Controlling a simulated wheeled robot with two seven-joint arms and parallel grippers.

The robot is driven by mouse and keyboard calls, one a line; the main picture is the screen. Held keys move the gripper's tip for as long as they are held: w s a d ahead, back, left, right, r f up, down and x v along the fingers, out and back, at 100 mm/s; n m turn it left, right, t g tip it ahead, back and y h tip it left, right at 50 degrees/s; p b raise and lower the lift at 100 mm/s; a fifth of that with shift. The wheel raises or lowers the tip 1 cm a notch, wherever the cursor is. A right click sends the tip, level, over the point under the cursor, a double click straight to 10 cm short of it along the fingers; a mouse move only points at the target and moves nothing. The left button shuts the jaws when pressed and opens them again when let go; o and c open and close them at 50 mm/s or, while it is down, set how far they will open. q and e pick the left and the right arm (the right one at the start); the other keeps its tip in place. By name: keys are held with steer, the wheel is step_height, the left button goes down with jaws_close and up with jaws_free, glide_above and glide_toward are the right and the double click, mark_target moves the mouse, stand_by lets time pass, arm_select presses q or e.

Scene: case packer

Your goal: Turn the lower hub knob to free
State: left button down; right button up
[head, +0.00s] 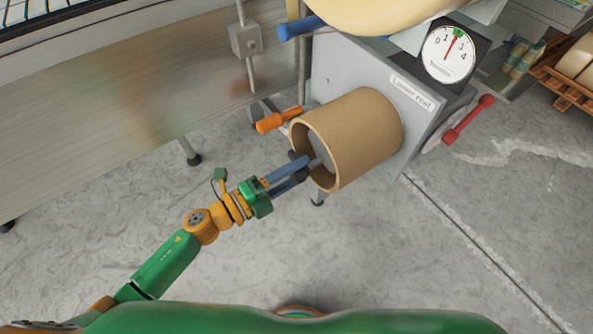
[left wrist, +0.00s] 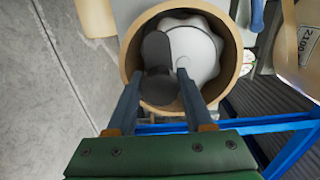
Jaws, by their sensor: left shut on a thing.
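The lower hub knob (left wrist: 157,60) is a dark grey bar on a pale scalloped hub (left wrist: 196,50), seen inside a brown cardboard core in the left wrist view. The core (head: 362,125) sticks out from the grey panel labelled "Lower reel" in the head view. My left gripper (head: 302,166) reaches into the open end of the core. In the left wrist view its two blue-grey fingers (left wrist: 158,82) stand either side of the knob's near end, shut on it. The knob is mostly hidden by the core and fingers in the head view. My right gripper is not in view.
An orange handle (head: 279,120) lies close beside the core, above my left gripper. A blue handle (head: 300,27) and a large pale roll (head: 385,12) are above. A dial gauge (head: 449,54) and a red handle (head: 468,119) are right. The floor below is clear.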

mark_target(292, 175)
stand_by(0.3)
arm_select(q)
steer(key=shift+c, duration=1.6)
jaws_free()
steer(key=b+v, duration=0.1)
steer(key=v, duration=0.5)
steer(key=shift+s+a+f, duration=0.15)
steer(key=shift+s+a, duration=0.2)
steer(key=shift+a, duration=0.05)
